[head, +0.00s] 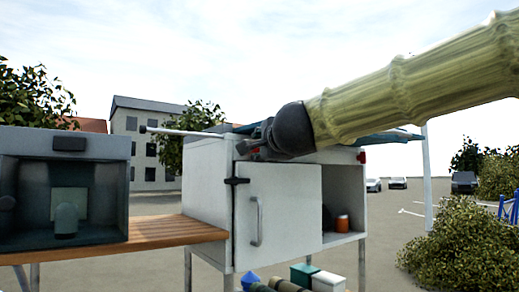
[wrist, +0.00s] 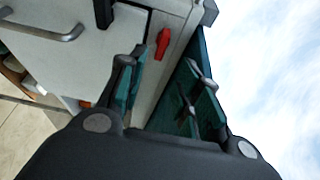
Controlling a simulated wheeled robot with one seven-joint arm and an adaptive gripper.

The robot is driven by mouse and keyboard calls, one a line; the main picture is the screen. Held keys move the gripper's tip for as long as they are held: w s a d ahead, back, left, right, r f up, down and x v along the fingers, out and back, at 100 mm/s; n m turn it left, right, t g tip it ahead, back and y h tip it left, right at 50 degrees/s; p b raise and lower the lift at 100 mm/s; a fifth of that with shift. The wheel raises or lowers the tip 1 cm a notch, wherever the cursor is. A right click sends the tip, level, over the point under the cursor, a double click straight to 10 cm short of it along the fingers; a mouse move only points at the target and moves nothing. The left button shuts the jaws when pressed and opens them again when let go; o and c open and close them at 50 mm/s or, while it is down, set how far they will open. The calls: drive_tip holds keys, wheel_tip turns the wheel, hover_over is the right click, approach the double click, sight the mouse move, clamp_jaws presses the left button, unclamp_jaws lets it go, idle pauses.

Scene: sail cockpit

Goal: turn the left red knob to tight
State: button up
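The left red knob (wrist: 163,42) shows in the wrist view on the pale upper front strip of the white cabinet, beyond my fingertips. It looks like an elongated red handle. In the head view my gripper largely covers that corner, so the knob cannot be made out clearly there. My gripper (wrist: 164,62) is open, its two fingers apart with a gap between them, and I see nothing held. In the head view my gripper (head: 252,144) is at the cabinet's upper left front corner. Another red knob (head: 362,157) sits at the cabinet's upper right.
The white cabinet door (head: 283,212) has a grey handle (head: 257,222) and a black latch (head: 236,181). An open compartment on the right holds an orange-red jar (head: 342,223). A wooden shelf (head: 165,231) and a grey box (head: 110,146) stand left. Several boxes and rolls lie below.

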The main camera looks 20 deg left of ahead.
drive_tip(key=shift+v, duration=1.35)
